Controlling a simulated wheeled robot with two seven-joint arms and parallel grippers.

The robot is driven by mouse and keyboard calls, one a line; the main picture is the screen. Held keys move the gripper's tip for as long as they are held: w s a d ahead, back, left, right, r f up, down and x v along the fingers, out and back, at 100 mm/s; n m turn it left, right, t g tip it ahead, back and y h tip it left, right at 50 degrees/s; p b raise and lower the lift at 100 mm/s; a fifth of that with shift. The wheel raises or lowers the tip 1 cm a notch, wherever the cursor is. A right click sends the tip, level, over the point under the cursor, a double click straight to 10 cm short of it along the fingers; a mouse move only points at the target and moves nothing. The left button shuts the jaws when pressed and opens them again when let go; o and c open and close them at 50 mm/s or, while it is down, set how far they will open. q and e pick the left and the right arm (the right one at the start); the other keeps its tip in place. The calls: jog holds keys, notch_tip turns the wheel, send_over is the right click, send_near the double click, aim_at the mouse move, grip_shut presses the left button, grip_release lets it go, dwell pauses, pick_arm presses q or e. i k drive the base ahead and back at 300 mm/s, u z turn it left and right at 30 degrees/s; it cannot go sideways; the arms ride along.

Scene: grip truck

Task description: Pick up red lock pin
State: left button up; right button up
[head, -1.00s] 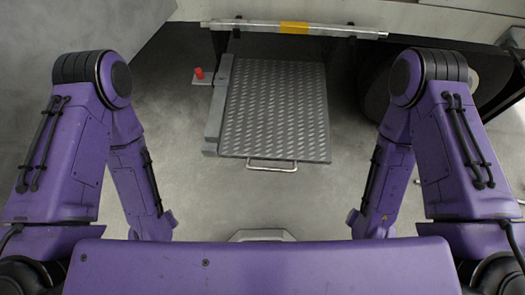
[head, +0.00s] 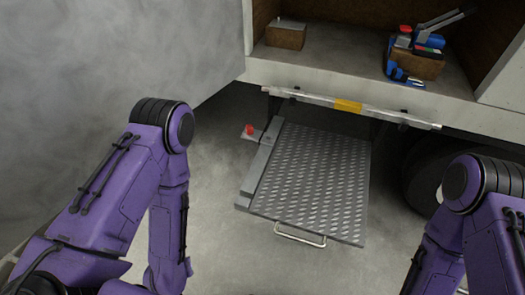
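The red lock pin (head: 249,130) is a small red knob in the head view. It sits on a light bracket at the upper left corner of the grey tread-plate lift platform (head: 310,180). My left arm comes in at the left, and its lower part hangs down to the left of the platform, apart from the pin. My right arm is at the lower right, apart from the platform. Neither gripper's fingers show in this view.
The truck's cargo bed (head: 330,60) lies above the platform, with a brown box (head: 286,35) and a box of tools (head: 415,62) in it. A silver bar with a yellow patch (head: 348,105) runs along the bed's edge. Bare floor lies left of the platform.

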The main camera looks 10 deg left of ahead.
aim_at(249, 128)
jog(key=z, duration=0.3)
jog(key=i, duration=1.1)
jog(key=u, duration=0.3)
